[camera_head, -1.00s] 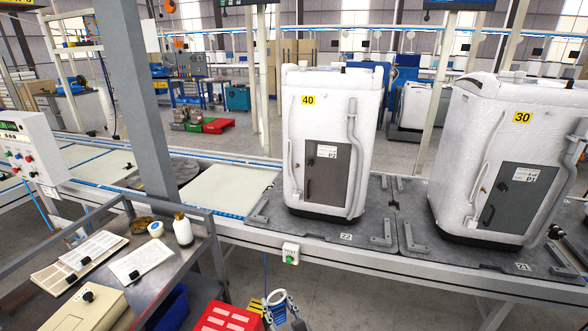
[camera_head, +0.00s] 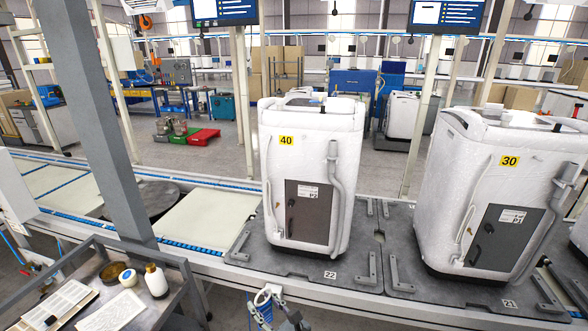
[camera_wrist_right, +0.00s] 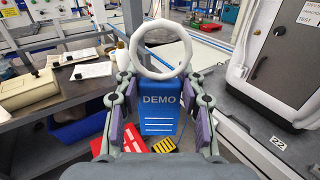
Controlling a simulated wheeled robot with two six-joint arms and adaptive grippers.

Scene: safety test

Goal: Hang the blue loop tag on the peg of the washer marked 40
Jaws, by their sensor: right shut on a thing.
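The washer marked 40 (camera_head: 318,150) stands upright in white wrap, with a yellow 40 label (camera_head: 287,141) and a dark front panel (camera_head: 308,216). A small dark peg-like part (camera_head: 291,225) shows at the panel's left side. My right gripper (camera_head: 272,310) is low in front of the line, below and left of that washer's base, and apart from it. In the right wrist view it is shut on the blue tag (camera_wrist_right: 160,112), which reads DEMO. The tag's white loop (camera_wrist_right: 188,50) stands up above the fingers. My left gripper is not in view.
The washer marked 30 (camera_head: 490,190) stands to the right on its own grey base plate. A grey metal cart (camera_head: 185,270) with papers and a white bottle (camera_head: 156,281) is at the lower left. A grey post (camera_head: 105,130) rises behind it.

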